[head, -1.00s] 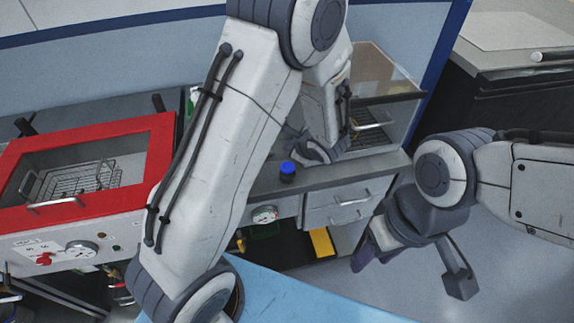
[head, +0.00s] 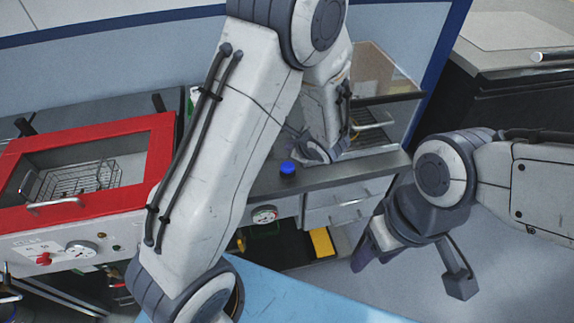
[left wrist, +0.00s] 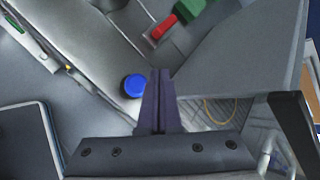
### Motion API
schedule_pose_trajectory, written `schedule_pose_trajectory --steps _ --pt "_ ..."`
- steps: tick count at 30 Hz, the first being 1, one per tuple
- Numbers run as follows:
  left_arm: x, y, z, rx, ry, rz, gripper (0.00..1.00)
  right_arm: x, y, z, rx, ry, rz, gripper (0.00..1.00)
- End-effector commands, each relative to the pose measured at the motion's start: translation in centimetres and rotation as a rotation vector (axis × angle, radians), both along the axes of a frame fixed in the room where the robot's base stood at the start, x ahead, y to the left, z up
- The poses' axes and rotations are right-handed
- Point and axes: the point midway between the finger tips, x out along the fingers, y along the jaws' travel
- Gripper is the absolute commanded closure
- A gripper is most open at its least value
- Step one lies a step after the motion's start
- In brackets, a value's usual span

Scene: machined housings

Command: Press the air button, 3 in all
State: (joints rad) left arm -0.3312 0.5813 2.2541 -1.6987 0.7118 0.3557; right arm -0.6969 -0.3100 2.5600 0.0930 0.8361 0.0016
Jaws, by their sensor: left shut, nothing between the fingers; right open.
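The blue round button (head: 288,169), which I take to be the air button, sits on the grey bench top beside my left gripper. It also shows in the left wrist view (left wrist: 134,86), just left of the fingertips. My left gripper (head: 314,150) is shut and empty, slightly right of the button and apart from it in the picture. Its two fingers (left wrist: 160,75) lie together in the wrist view. My right gripper (head: 408,268) is open and empty, hanging over the floor in front of the bench, far from the button.
A red-framed box (head: 85,170) with a wire basket inside stands at the left. A clear-walled enclosure (head: 385,90) stands behind my left gripper. A red and green item (left wrist: 164,27) shows in the wrist view.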

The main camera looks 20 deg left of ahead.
Motion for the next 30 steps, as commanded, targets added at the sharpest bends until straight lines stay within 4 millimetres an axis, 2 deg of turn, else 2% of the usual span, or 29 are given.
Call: schedule_pose_trajectory --steps 25,30 --pt "0.0 0.0 0.1 -0.001 -0.001 0.001 1.00 0.0 0.0 0.0 0.000 0.000 0.000 0.50" --pt "-1.5 -0.5 1.7 -0.036 -0.021 0.078 1.00 0.0 0.0 -0.2 0.000 0.000 0.000 0.50"
